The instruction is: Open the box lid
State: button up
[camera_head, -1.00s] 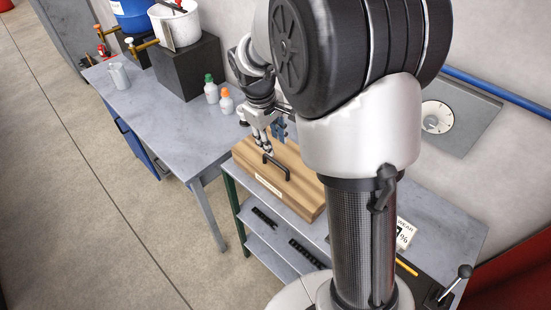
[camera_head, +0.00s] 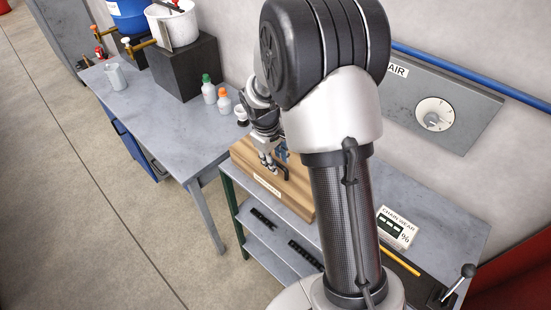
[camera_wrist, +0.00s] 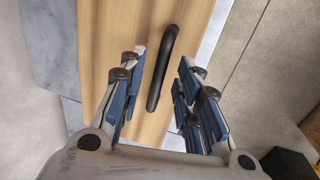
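The wooden box (camera_head: 298,198) sits on the grey bench with its lid closed. It also shows in the wrist view (camera_wrist: 118,28). A black bar handle (camera_wrist: 160,70) stands on the lid. In the head view, my gripper hides most of the handle. My gripper (camera_head: 272,167) is over the handle at the box's front side. In the wrist view, my gripper (camera_wrist: 160,92) is open, with its blue-padded fingers on either side of the handle and gaps on both sides. The fingers do not appear to touch the handle.
A chain wear gauge card (camera_head: 397,226) and a yellow pencil-like stick (camera_head: 400,262) lie right of my arm. Black chain pieces (camera_head: 305,253) lie on the lower shelf.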

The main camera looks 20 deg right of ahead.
grip_shut()
jog(key=shift+r, duration=0.15)
dwell(0.5)
